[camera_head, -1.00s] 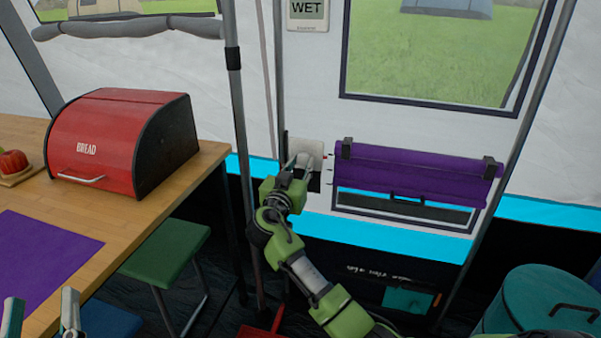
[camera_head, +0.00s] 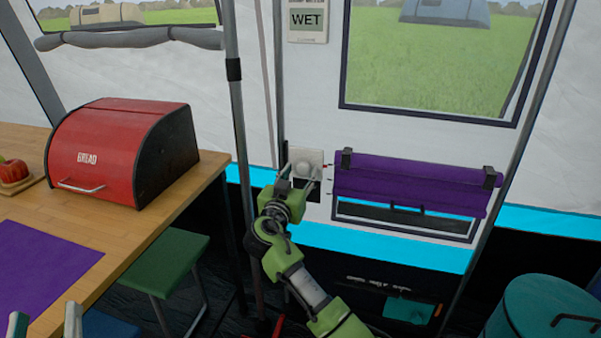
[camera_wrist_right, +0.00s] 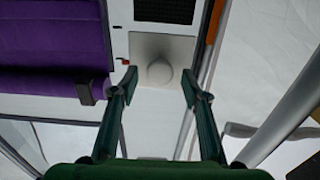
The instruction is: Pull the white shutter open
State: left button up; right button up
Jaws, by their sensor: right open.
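The white shutter is a small square white panel (camera_head: 315,158) with a round white knob, on the tent wall left of the purple roll. A dark opening (camera_head: 314,190) shows just below it. In the right wrist view the panel (camera_wrist_right: 145,48) and its knob (camera_wrist_right: 160,72) are near the top centre. My right gripper (camera_head: 298,180) is at the panel, open, with its fingertips apart on either side of the knob in the wrist view (camera_wrist_right: 159,87). I cannot tell whether they touch it. My left gripper (camera_head: 45,325) is at the bottom left, fingers apart, seemingly empty.
A rolled purple blind (camera_head: 415,183) hangs right of the panel. Tent poles (camera_head: 236,110) stand to its left. A wooden table (camera_head: 160,215) bears a red bread box (camera_head: 115,160). A green stool (camera_head: 165,262) and a teal bin (camera_head: 545,312) stand lower down.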

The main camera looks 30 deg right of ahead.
jog(key=v, duration=1.1)
jog(key=shift+s, duration=0.15)
